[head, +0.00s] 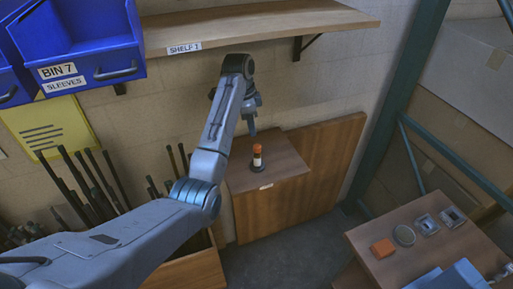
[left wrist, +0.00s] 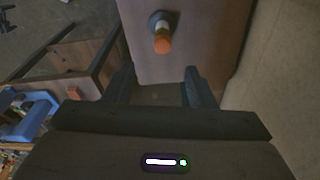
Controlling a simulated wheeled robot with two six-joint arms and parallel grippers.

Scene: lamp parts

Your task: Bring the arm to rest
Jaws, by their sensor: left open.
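My left arm reaches in from the left in the head view. My left gripper (head: 252,127) hangs pointing down above the back of a wooden cabinet top (head: 285,172). Its two fingers stand apart with nothing between them in the left wrist view (left wrist: 160,88). A small upright piece with an orange top, a white band and a dark round base (head: 257,160) stands on the cabinet top, below the gripper and apart from it. It also shows ahead of the fingers in the left wrist view (left wrist: 161,36). I do not see my right gripper.
A shelf (head: 260,22) runs above the arm, with a blue bin (head: 75,40) at upper left. Dark rods (head: 95,180) stand at left. A right-hand table (head: 440,255) holds an orange block (head: 383,248), a round disc (head: 404,235) and two square pieces. A green post (head: 400,100) stands between.

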